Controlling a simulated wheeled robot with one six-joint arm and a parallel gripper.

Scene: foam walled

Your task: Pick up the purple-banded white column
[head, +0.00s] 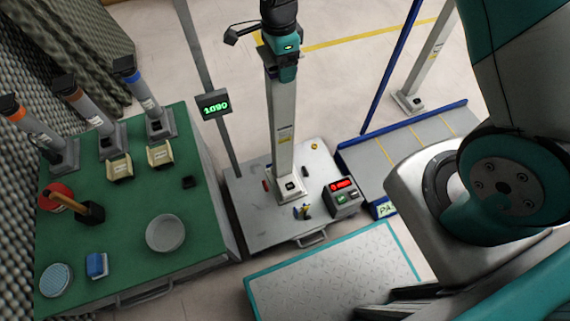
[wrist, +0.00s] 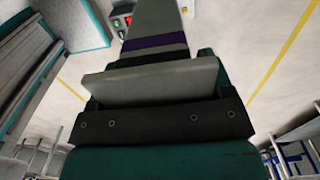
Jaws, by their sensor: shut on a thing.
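The tall white column (head: 283,115) stands upright on a grey cart top, with its square foot (head: 288,185) at or very near the surface; I cannot tell whether there is a gap. My gripper (head: 287,70) is at its upper end and shut on it. In the wrist view the column (wrist: 155,18) runs away from my gripper (wrist: 152,80), and its purple band (wrist: 154,43) shows just beyond the jaws. In the head view the band is not visible.
The grey cart (head: 250,228) also carries a box with a red display (head: 343,190) and small tools. A pole display (head: 213,104) stands close on the left. A green table (head: 120,220) holds other columns. A blue-edged bay (head: 425,140) and teal-edged plate (head: 340,275) lie right and in front.

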